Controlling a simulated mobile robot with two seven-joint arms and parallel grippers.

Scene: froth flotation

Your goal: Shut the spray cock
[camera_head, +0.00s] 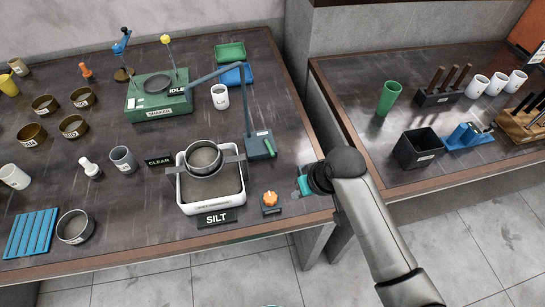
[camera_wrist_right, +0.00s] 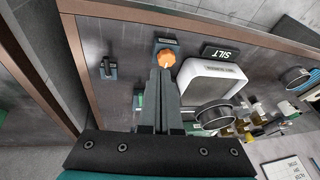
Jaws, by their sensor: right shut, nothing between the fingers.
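An orange knob (camera_head: 270,198) on a small dark base, which looks like the spray cock, sits near the front edge of the left bench, right of the SILT sign. My right gripper (camera_head: 303,186) is shut and empty, just right of the knob. In the right wrist view the orange knob (camera_wrist_right: 166,58) shows just beyond the closed fingertips (camera_wrist_right: 162,73); I cannot tell whether they touch it. A blue-grey stand (camera_head: 259,146) with a green handle (camera_head: 269,150) and a long bent arm stands behind the knob. My left gripper is not in view.
A white tub (camera_head: 184,192) with a sieve (camera_head: 205,158) stands left of the knob, behind the SILT sign (camera_head: 216,219). A green shaker (camera_head: 140,109) stands farther back. A gap separates this bench from the right bench (camera_head: 345,75), which holds cups and racks.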

